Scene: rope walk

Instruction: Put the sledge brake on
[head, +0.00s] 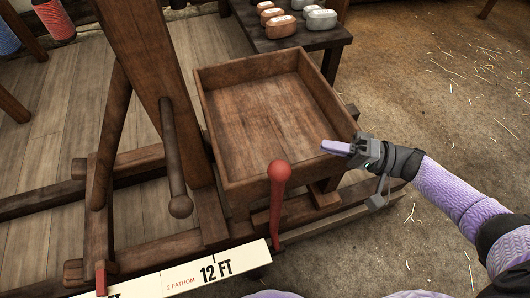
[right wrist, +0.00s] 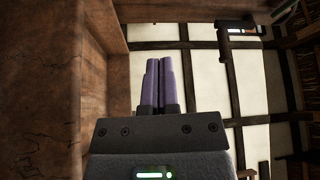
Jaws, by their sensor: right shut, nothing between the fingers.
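The wooden sledge (head: 312,190) carries an open, empty wooden box. A red lever with a round knob (head: 279,172), which looks like the brake lever, stands nearly upright at the sledge's near side, in front of the box. My right gripper (head: 335,148) is shut and empty at the box's right near corner, to the right of the red knob and apart from it. In the right wrist view its purple fingers (right wrist: 157,85) are together with nothing between them. The red lever does not show in that view. My left gripper is not in view.
A wooden post (head: 150,70) and a wooden handle with a round end (head: 174,160) stand left of the box. A white board marked 12 FT (head: 180,278) lies in front. A low table (head: 325,38) with several metal weights is behind. Floor at right is clear.

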